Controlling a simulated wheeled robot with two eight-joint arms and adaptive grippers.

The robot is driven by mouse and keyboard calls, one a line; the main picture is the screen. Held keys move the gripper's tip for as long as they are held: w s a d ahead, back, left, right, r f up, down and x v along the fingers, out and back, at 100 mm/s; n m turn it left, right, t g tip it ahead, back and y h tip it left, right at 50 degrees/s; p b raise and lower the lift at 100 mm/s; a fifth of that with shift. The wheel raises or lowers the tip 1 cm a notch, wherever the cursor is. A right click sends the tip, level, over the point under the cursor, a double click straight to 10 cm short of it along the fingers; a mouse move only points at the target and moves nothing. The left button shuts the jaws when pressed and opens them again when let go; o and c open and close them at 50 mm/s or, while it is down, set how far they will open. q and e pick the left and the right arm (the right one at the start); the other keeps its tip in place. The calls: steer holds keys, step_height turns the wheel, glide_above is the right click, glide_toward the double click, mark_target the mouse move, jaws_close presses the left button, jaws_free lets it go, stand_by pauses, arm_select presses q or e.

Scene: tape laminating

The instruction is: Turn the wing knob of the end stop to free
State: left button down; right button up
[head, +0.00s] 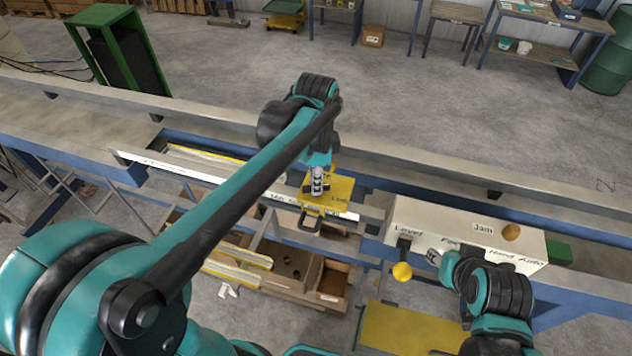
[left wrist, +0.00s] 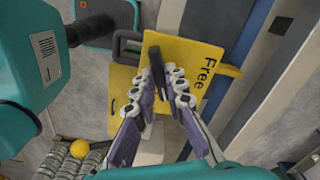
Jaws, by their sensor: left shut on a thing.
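The end stop is a yellow plate (head: 341,190) on the machine rail in the head view. In the left wrist view the yellow plate (left wrist: 190,52) carries the black word "Free" on its right side. The black wing knob (left wrist: 155,62) stands on the plate, its bar running nearly upright in that picture. My left gripper (head: 317,181) is over the plate; in the left wrist view its fingers (left wrist: 161,84) are shut on the knob from both sides, hiding its lower part. My right gripper (head: 439,258) is at the control box front, mostly hidden by its own wrist.
A pale control box (head: 480,222) with labels stands right of the end stop. A lever with a yellow ball (head: 402,271) juts from its front. A cardboard box (head: 331,283) sits under the rail. Open floor lies behind the machine.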

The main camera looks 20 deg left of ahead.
arm_select(q)
steer(key=n, duration=0.6)
steer(key=shift+b, duration=0.35)
steer(key=n, duration=0.6)
steer(key=shift+n, duration=0.4)
steer(key=c, duration=1.6)
jaws_free()
steer(key=shift+o, duration=0.2)
steer(key=shift+r, duration=0.1)
step_height(320, 180, up, 12)
